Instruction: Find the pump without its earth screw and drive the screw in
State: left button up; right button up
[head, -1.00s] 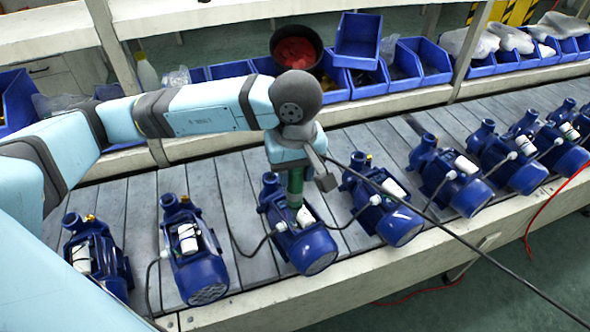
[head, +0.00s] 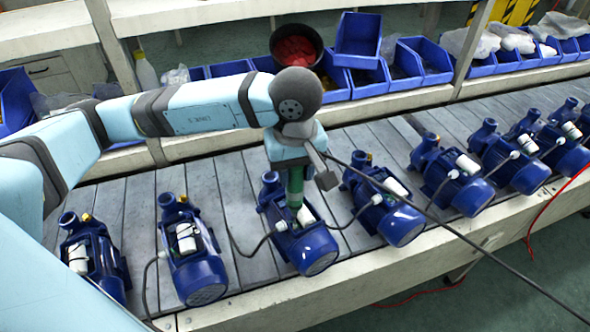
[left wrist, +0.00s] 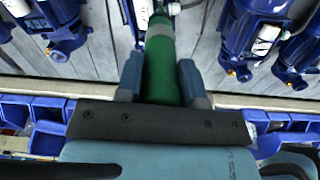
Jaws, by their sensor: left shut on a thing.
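My left gripper (head: 295,168) is shut on a green cylindrical driver, which points down; the driver (left wrist: 160,72) also shows between both fingers in the left wrist view. Its lower end is at the white box on top of a blue pump (head: 310,248), the third from the left in the head view. I cannot tell whether the tip touches the pump, and the screw spot is hidden. Other blue pumps stand in a row, among them one at the far left (head: 93,262), one beside it (head: 192,255) and one to the right (head: 395,218). My right gripper is not in view.
The pumps stand on a grey slatted conveyor (head: 140,205), with black cables between them. A long black line crosses to the lower right. Behind are blue bins (head: 425,60), a dark bucket of red items (head: 296,48) and a pale shelf frame. A red cable (head: 540,215) hangs at the right.

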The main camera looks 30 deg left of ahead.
pick_arm(q)
jog(key=b, duration=0.3)
jog(key=shift+f, duration=0.35)
dwell(3.2)
jog(key=shift+r, duration=0.15)
jog(key=shift+r+p, duration=0.65)
jog(key=shift+r, duration=2.25)
